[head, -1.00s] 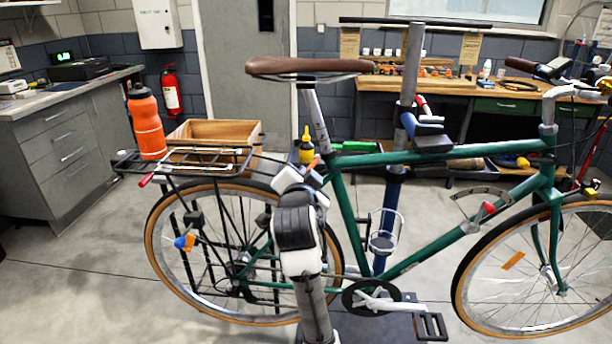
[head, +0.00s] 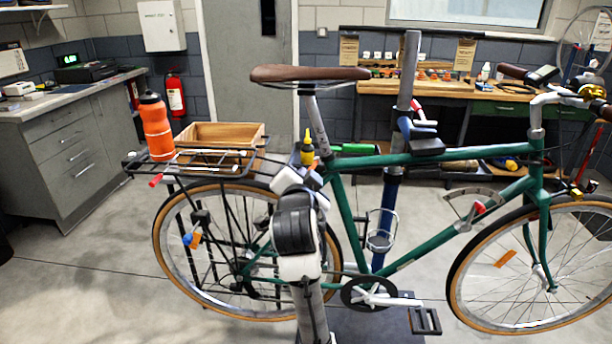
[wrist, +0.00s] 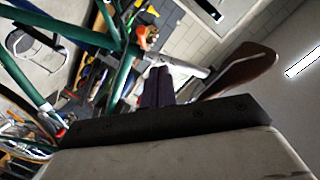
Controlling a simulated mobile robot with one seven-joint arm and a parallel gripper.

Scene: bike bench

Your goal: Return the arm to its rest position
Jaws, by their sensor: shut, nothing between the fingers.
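My gripper (wrist: 157,88) shows in the wrist view as dark fingers close together, shut and empty. In that view the brown saddle (wrist: 240,68) is to its right and the green bicycle frame (wrist: 100,50) to its left, tilted by the camera angle. In the head view my white and black arm (head: 296,225) is folded upright in front of the rear wheel; I cannot make out the fingers there. The green bicycle (head: 400,158) is at the stand post (head: 410,75). An orange bottle (head: 157,128) stands on its rear rack (head: 190,160).
A wooden box (head: 215,131) and a yellow bottle (head: 307,152) show behind the bicycle. A grey cabinet (head: 75,150) is at the left, a workbench (head: 420,90) at the back right. The floor at the left front (head: 80,280) is clear.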

